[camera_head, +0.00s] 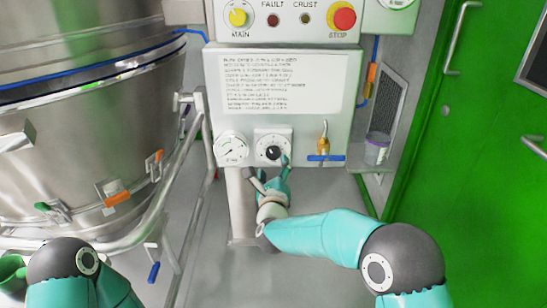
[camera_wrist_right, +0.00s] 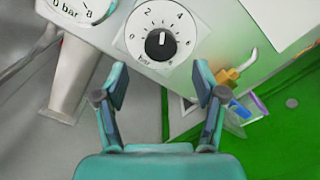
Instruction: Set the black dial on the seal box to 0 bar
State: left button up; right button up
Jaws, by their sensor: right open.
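The seal box (camera_head: 338,75) is a grey panel box with a printed label. The black dial (camera_head: 271,153) sits on a white plate low on its front. In the right wrist view the dial (camera_wrist_right: 160,45) has a scale marked 0, 2, 4 and 6, and the white line on its knob points up, between 2 and 4. My right gripper (camera_head: 270,175) is just below the dial in the head view. In the right wrist view its open fingers (camera_wrist_right: 160,80) are spread to either side below the dial, apart from the knob and empty. My left gripper is out of view.
A round gauge (camera_head: 232,148) is left of the dial. A brass valve with a blue handle (camera_head: 325,158) is to its right. Above are a yellow knob (camera_head: 238,17) and a red stop button (camera_head: 344,18). A steel vessel (camera_head: 90,140) fills the left, a green door (camera_head: 470,150) the right.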

aim_at(273, 155)
jog(key=shift+w, duration=3.05)
jog(key=c, duration=1.1)
jog(key=shift+c, duration=0.2)
